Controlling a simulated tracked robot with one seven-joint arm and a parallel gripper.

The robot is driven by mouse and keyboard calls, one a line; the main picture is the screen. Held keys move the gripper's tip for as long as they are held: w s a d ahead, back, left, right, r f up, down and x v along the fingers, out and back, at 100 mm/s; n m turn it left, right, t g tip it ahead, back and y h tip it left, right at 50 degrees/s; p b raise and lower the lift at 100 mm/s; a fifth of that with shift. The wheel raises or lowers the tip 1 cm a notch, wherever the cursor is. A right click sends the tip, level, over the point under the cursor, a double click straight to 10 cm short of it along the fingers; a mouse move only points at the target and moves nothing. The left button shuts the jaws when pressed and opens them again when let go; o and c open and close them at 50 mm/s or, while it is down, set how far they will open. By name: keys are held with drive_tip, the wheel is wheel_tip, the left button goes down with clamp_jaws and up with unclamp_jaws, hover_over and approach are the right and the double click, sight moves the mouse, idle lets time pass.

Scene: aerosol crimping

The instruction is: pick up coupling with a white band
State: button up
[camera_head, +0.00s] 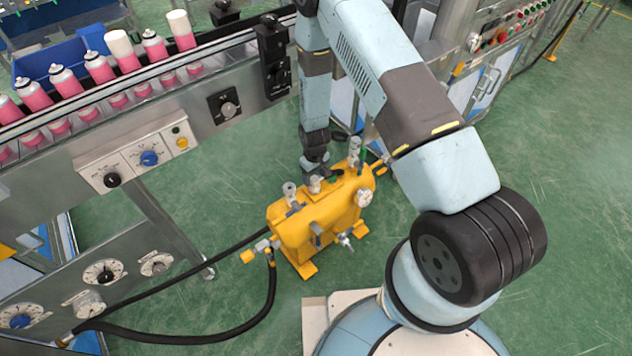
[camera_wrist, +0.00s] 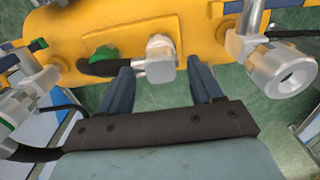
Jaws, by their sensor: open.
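A yellow unit (camera_head: 318,222) with several metal couplings on top stands on the floor. In the wrist view its yellow top (camera_wrist: 195,17) spans the upper part. A short grey coupling with a pale cap (camera_wrist: 160,50) lies between my fingers, joined to a black hose end. A larger silver coupling (camera_wrist: 280,68) is at the right, and another (camera_wrist: 15,108) with a green mark is at the left edge. I cannot make out for certain which has a white band. My gripper (camera_wrist: 160,73) is open, its fingers on either side of the pale-capped coupling; contact is unclear.
A green part (camera_wrist: 104,52) sits beside the black hose end. Black hoses (camera_head: 225,335) run from the unit towards the conveyor panel at the left. The conveyor (camera_head: 190,62) carries pink cans. Green floor is open at the right.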

drive_tip(key=shift+f, duration=1.25)
clamp_jaws()
drive_tip(key=shift+r, duration=0.2)
